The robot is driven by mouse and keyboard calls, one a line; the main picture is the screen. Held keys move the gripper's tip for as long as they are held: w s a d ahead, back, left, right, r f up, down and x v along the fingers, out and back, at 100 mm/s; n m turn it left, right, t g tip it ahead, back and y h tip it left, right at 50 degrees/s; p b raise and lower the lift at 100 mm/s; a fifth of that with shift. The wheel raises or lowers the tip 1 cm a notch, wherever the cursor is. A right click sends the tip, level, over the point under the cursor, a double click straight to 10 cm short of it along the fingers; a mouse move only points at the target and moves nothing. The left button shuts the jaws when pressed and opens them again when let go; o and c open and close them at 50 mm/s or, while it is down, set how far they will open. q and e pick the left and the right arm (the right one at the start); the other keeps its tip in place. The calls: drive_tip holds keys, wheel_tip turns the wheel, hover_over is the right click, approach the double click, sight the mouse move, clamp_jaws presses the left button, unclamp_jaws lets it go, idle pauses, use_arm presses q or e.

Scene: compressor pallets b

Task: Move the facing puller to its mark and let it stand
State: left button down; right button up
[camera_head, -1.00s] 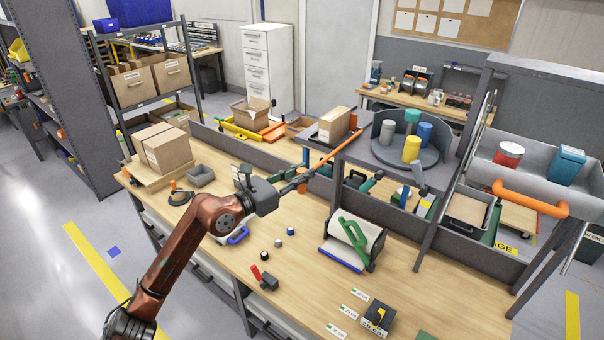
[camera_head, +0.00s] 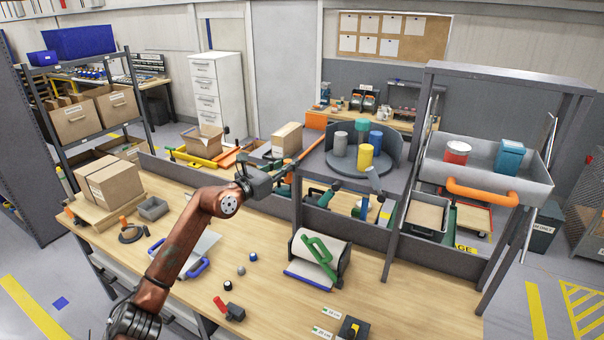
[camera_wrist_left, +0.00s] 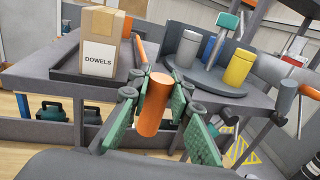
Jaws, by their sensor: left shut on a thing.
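My left gripper (camera_head: 278,175) is shut on an orange rod-shaped tool, which I take to be the facing puller (camera_head: 306,152). The puller slants up and to the right, over the left part of the raised shelf. In the left wrist view its thick orange handle (camera_wrist_left: 153,112) sits between the green pads of my left gripper (camera_wrist_left: 157,108). Its far part runs away toward the shelf, between the DOWELS box (camera_wrist_left: 101,52) and the turntable. Its far end is hard to make out. I cannot tell which mark belongs to it. My right gripper is out of view.
The turntable (camera_head: 344,168) holds several coloured cylinders on the raised shelf, close right of the puller. A grey tray with an orange handle (camera_head: 482,192) is farther right. The bench holds a green-handled roll device (camera_head: 318,258) and small knobs. Its front middle has bare wood.

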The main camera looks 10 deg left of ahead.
use_arm(q)
drive_tip(key=shift+w, duration=0.35)
drive_tip(key=shift+r, duration=0.1)
drive_tip(key=shift+d, duration=0.1)
drive_tip(key=c, duration=2.1)
unclamp_jaws()
drive_tip(key=o, duration=0.4)
drive_tip(key=shift+w+d, duration=0.1)
drive_tip(key=shift+w, duration=0.15)
drive_tip(key=shift+c, duration=0.2)
drive_tip(key=shift+s, duration=0.1)
